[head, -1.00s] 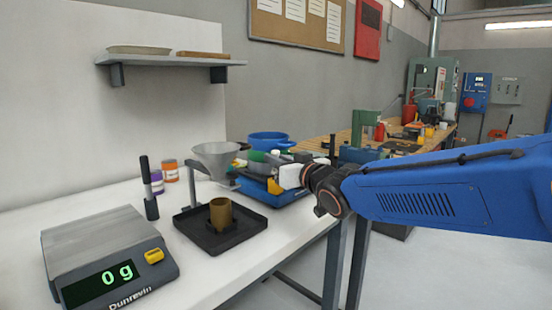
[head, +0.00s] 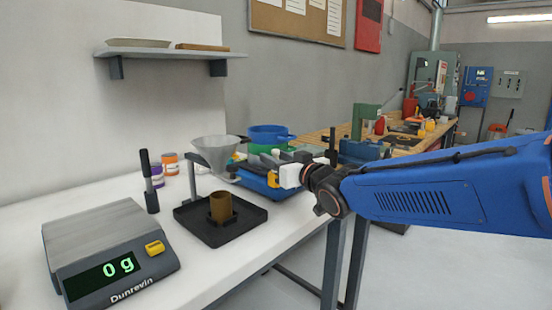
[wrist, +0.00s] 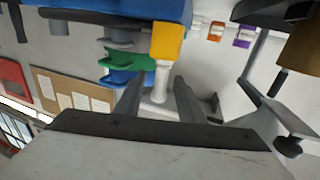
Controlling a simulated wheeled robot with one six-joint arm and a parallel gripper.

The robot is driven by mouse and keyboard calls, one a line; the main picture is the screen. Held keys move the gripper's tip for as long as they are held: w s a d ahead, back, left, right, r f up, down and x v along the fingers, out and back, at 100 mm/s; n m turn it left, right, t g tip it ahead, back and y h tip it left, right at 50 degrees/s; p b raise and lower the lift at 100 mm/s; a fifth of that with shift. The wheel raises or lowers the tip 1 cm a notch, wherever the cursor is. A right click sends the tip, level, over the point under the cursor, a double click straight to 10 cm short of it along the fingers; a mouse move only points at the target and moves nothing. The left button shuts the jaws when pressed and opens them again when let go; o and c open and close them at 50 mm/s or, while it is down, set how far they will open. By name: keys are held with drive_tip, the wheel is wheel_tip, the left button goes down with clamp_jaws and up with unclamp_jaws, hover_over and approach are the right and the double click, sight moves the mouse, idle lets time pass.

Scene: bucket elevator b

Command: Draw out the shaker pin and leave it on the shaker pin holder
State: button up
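A yellow block (wrist: 167,41) with a pale, narrow-waisted pin-like piece (wrist: 162,80) beneath it shows in the wrist view, against a blue machine body (wrist: 125,10). I cannot tell for sure whether this is the shaker pin. In the head view the yellow part (head: 272,180) is on the blue machine (head: 255,182), just left of my gripper (head: 283,160). My gripper's two dark fingers (wrist: 157,88) are apart, with the pale piece showing between or beyond them. Contact cannot be made out. I cannot identify the shaker pin holder.
A funnel (head: 214,152) on a stand and a black tray (head: 190,212) with a brown cup (head: 221,206) are left of my gripper. A scale (head: 100,250) reads 0 g.

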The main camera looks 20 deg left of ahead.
drive_tip(key=shift+d, duration=0.1)
drive_tip(key=v, duration=1.7)
drive_tip(key=shift+d, duration=0.15)
drive_tip(key=d+f+m+h, duration=0.2)
drive_tip(key=d+f+h, duration=0.2)
drive_tip(key=d, duration=0.5)
drive_tip(key=d+f+m+h, duration=0.3)
drive_tip(key=d+f, duration=0.2)
drive_tip(key=d, duration=0.5)
drive_tip(key=d+f+m+h, duration=0.2)
drive_tip(key=d+f+h, duration=0.2)
drive_tip(key=d, duration=0.5)
drive_tip(key=s+d+f+m+g+h, duration=0.1)
drive_tip(key=s+d+f+g, duration=0.2)
drive_tip(key=s+d+f, duration=0.3)
drive_tip(key=s+d+f+m+g+h, duration=0.2)
drive_tip(key=s+d+f, duration=0.4)
drive_tip(key=s, duration=0.7)
drive_tip(key=shift+d+f+g, duration=0.2)
drive_tip(key=shift+d+g, duration=0.4)
drive_tip(key=shift+d, duration=0.05)
drive_tip(key=shift+s, duration=0.1)
drive_tip(key=shift+c, duration=0.3)
